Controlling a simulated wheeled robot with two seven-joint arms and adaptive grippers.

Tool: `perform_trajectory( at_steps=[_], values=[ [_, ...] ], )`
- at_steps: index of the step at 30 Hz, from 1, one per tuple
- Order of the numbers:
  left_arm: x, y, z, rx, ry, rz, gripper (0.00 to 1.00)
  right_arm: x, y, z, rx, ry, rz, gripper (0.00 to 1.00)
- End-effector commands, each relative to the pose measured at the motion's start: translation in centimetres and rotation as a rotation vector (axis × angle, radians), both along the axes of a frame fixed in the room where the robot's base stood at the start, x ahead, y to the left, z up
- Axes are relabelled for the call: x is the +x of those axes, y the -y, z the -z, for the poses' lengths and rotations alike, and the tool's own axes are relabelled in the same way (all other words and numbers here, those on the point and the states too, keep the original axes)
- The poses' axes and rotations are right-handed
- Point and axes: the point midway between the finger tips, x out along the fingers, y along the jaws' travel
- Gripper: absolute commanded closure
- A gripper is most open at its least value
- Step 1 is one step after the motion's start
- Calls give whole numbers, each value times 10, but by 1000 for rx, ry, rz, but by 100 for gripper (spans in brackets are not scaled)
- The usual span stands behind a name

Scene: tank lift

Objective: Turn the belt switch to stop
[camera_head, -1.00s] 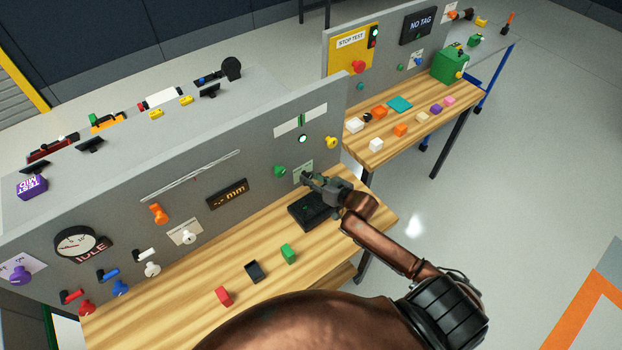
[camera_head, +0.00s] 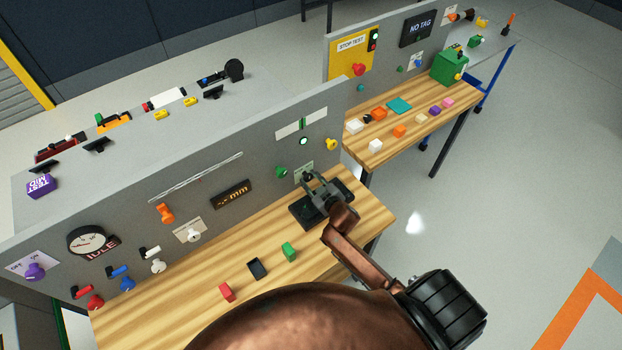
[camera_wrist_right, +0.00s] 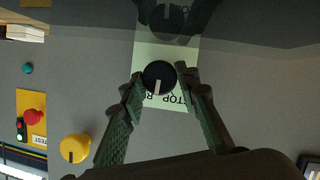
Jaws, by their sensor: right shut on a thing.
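The belt switch is a black round knob (camera_wrist_right: 159,77) with a white pointer line, on a pale label plate (camera_wrist_right: 168,102) fixed to the grey panel. In the right wrist view the label's lettering is upside down and partly covered, and the white line points down in the picture. I cannot tell which word it marks. My right gripper (camera_head: 310,184) is at the panel, and its fingertips (camera_wrist_right: 160,78) are shut on the knob from both sides. In the head view the label plate (camera_head: 304,168) shows just above the gripper. My left gripper is not in view.
A green knob (camera_head: 281,172) and a yellow knob (camera_head: 331,144) sit on the panel near the switch. A black tray-like block (camera_head: 300,217) lies below my gripper. Red, black and green blocks lie on the wooden table (camera_head: 200,284). A second bench stands behind to the right.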

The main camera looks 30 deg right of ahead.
Motion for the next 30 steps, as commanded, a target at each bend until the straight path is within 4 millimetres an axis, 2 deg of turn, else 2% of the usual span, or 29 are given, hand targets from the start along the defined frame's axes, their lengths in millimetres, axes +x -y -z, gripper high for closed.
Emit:
perform_trajectory(
  at_steps=[15, 21, 30],
  values=[
    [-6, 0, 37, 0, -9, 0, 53, 0, -4, 7, -443, 36, -2, 95],
    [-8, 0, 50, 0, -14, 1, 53, 0, -4, 6, -552, 44, -1, 95],
    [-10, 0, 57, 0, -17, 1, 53, 0, -5, 5, -630, 51, -3, 95]
  ],
)
